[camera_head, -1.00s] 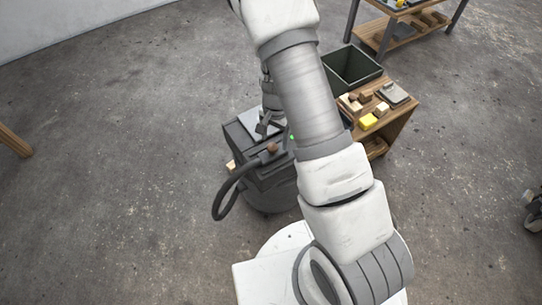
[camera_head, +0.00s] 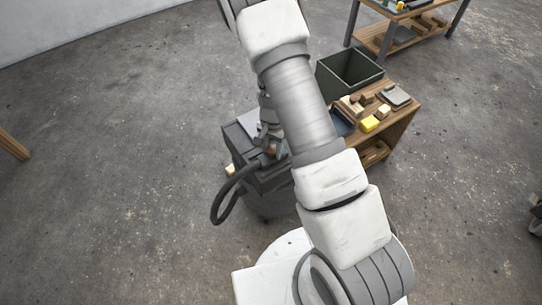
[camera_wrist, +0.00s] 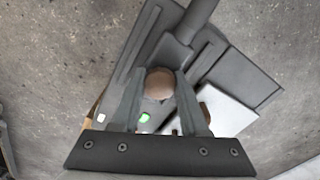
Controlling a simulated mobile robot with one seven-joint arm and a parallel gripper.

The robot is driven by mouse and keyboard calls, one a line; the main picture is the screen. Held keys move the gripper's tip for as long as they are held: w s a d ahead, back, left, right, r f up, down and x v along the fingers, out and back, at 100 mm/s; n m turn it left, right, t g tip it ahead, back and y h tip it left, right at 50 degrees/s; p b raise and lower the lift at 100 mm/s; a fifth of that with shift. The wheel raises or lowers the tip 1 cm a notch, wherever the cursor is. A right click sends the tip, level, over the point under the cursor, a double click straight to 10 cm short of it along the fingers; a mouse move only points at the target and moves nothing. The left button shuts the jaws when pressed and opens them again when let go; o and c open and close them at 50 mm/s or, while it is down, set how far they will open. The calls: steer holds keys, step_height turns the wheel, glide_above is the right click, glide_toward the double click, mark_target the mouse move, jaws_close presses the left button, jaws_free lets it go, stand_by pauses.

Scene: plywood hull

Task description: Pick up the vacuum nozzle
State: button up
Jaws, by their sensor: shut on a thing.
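The vacuum nozzle (camera_wrist: 159,84) shows as a brown rounded end between my fingers in the wrist view, against a dark block with a dark tube (camera_wrist: 203,14) running up. In the head view a black hose (camera_head: 222,203) loops from the left side of the dark vacuum unit (camera_head: 264,179) to the brown end (camera_head: 270,149). My gripper (camera_wrist: 162,78) is shut on the brown end, one finger on each side. In the head view my gripper (camera_head: 268,138) is over the unit, partly hidden by my arm. I cannot tell whether the nozzle is lifted clear.
A wooden bench (camera_head: 401,124) stands to the right of the unit. It carries a dark green bin (camera_head: 349,88), a yellow block (camera_head: 369,124) and several small wooden pieces. A second wooden table (camera_head: 405,31) is at the top right. The floor to the left is mostly clear.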

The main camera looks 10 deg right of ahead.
mark_target(272, 148)
jaws_close()
steer(key=shift+r, duration=0.1)
steer(key=shift+r, duration=0.25)
step_height(272, 148, up, 4)
steer(key=shift+f+p, duration=0.15)
steer(key=shift+p, duration=0.95)
steer(key=w+d+r+p, duration=0.2)
steer(key=d+r, duration=0.4)
steer(key=d, duration=0.5)
steer(key=shift+w+d+r+p, duration=0.15)
steer(key=shift+w+r+p, duration=0.15)
steer(key=shift+w, duration=0.35)
